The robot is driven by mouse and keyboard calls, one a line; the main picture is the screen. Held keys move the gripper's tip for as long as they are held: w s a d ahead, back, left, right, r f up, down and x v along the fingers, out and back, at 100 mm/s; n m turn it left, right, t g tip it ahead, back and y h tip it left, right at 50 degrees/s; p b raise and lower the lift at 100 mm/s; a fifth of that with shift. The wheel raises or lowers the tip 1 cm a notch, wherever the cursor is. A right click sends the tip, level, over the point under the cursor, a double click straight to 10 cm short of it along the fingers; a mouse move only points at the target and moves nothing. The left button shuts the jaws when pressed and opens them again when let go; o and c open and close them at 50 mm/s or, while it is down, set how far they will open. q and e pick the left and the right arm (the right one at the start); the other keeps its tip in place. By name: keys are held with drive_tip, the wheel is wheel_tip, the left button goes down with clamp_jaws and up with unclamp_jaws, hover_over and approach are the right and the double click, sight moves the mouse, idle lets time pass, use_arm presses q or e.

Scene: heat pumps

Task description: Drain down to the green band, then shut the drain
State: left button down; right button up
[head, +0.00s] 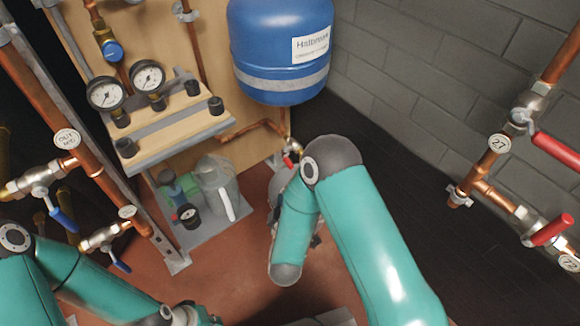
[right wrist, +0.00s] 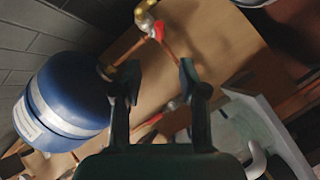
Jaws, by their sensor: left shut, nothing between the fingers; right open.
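Two pressure gauges stand on the wooden panel's shelf in the head view, the left gauge (head: 106,93) and the right gauge (head: 148,76). Their bands and needles are too small to read. A small valve with a red handle (head: 292,153) sits on copper pipe below the blue vessel (head: 282,50). In the right wrist view the red handle (right wrist: 158,30) is beyond the fingertips, beside brass fittings (right wrist: 145,17). My right gripper (right wrist: 158,80) is open, with nothing between its fingers; my forearm mostly hides it in the head view. My left gripper (head: 190,315) is shut and empty at the bottom edge.
A grey tray (head: 215,232) on the floor holds a clear jug (head: 217,185), a dark round gauge (head: 188,215) and other items. Blue-handled valves (head: 60,212) are on the left pipes. Red-handled valves (head: 552,150) are on the right pipes. The reddish floor between is mostly clear.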

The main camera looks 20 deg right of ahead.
drive_tip(key=b+x, duration=0.4)
drive_tip(key=x, duration=0.9)
drive_tip(key=shift+f, duration=0.15)
drive_tip(key=shift+x, duration=0.75)
clamp_jaws()
